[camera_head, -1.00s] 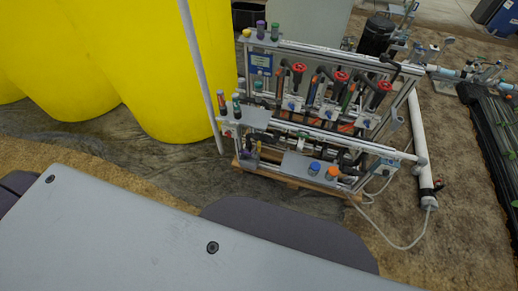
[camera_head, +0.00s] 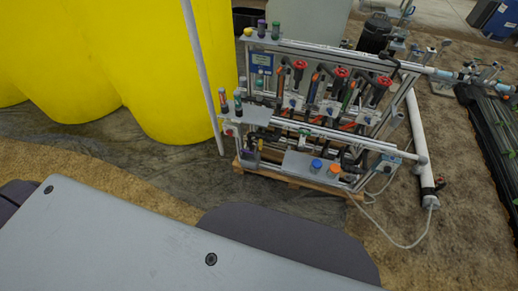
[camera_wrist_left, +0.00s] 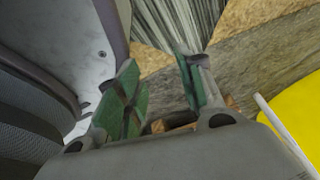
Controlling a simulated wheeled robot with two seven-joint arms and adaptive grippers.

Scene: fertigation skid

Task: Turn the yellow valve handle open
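The fertigation skid (camera_head: 300,47) stands on a pallet right of centre in the head view. It carries several red-handled valves, one with its red handle (camera_head: 299,65) at the left of the row, and orange parts below them. I cannot make out a yellow valve handle; a small yellow cap (camera_head: 248,32) shows at the skid's upper left. My left gripper (camera_wrist_left: 158,75) shows in the left wrist view, with its two green-padded fingers apart and nothing between them. It is not in the head view. My right gripper is in no view.
Large yellow tanks (camera_head: 160,70) stand left of the skid, with a pale upright pole (camera_head: 200,75) between. A white pipe (camera_head: 415,130) and a loose hose lie right of the skid. Bare ground (camera_head: 440,250) is clear at the lower right. Planted rows (camera_head: 490,130) run along the right edge.

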